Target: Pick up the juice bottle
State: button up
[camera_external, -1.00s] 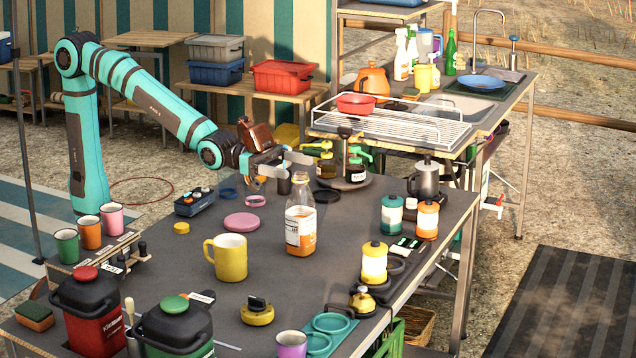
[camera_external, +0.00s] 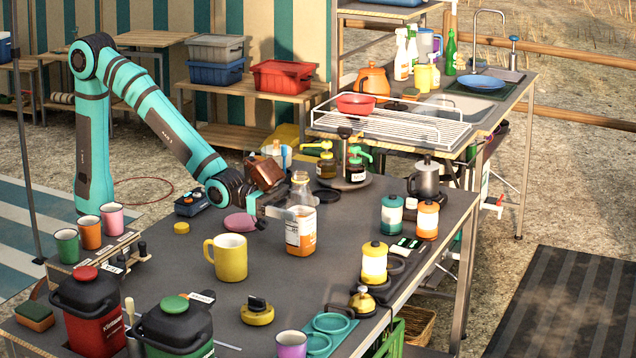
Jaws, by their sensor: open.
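The juice bottle (camera_external: 300,236) stands upright on the dark table. It is clear, with a white label and orange juice low inside. My gripper (camera_external: 296,208) is low at the bottle's upper body, reaching in from the left. Its jaws are open. One finger shows in front of the bottle's left side. The other finger is partly hidden near the bottle, so I cannot tell whether either touches it.
A yellow mug (camera_external: 229,257) stands left of the bottle, in front of a pink disc (camera_external: 240,222). Teal (camera_external: 392,214) and orange (camera_external: 427,220) lanterns stand to the right. A turntable with pump bottles (camera_external: 355,165) is behind. Bare table lies in front of the bottle.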

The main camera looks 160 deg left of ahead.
jog(key=shift+w+a, duration=0.4)
jog(key=shift+w, duration=0.1)
jog(key=c, duration=1.2)
jog(key=shift+r, duration=0.2)
